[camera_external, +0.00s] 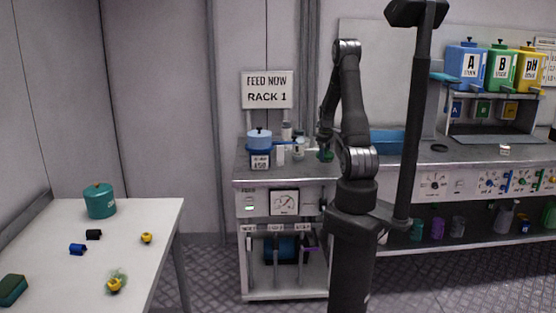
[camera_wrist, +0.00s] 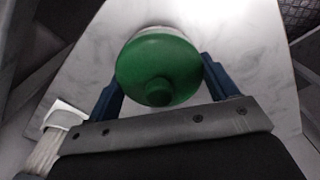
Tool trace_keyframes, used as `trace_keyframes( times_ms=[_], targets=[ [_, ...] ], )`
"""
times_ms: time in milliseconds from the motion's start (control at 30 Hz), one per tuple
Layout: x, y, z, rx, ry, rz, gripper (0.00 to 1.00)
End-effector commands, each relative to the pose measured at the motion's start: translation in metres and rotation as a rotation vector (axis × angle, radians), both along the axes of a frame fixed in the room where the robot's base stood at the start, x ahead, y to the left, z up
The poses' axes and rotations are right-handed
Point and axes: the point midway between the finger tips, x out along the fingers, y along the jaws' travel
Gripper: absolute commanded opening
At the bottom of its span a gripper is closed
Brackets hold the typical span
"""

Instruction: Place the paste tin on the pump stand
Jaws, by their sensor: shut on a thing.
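A round green-lidded tin (camera_wrist: 158,68) with a knob on top, likely the paste tin, is between the blue fingers of my gripper (camera_wrist: 162,80). My gripper (camera_external: 325,148) is shut on it. In the external view the green tin (camera_external: 325,156) is at the right side of the rack's worktop, partly hidden by my arm. I cannot tell whether its base touches the surface. A blue lidded pot (camera_external: 259,138) sits on a small stand (camera_external: 260,161) with a number label, at the left of the same worktop. I cannot tell for sure which thing is the pump stand.
Pale bottles (camera_external: 298,147) stand between the blue pot and my gripper. A sign (camera_external: 267,90) reads "FEED NOW RACK 1". The left table (camera_external: 150,215) holds a teal pot (camera_external: 100,201) and small items. Blue, green and yellow containers (camera_external: 501,67) stand at the right.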

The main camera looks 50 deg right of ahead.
Motion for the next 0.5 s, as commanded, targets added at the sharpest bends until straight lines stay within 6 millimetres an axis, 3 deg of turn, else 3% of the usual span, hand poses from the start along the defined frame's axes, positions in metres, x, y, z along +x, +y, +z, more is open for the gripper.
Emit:
trace_keyframes(
  times_ms=[200,500],
  targets=[
    [0.000,0.000,-0.027,0.001,0.000,0.000,0.11],
    [0.000,0.000,-0.028,0.000,0.000,0.000,0.11]
  ],
)
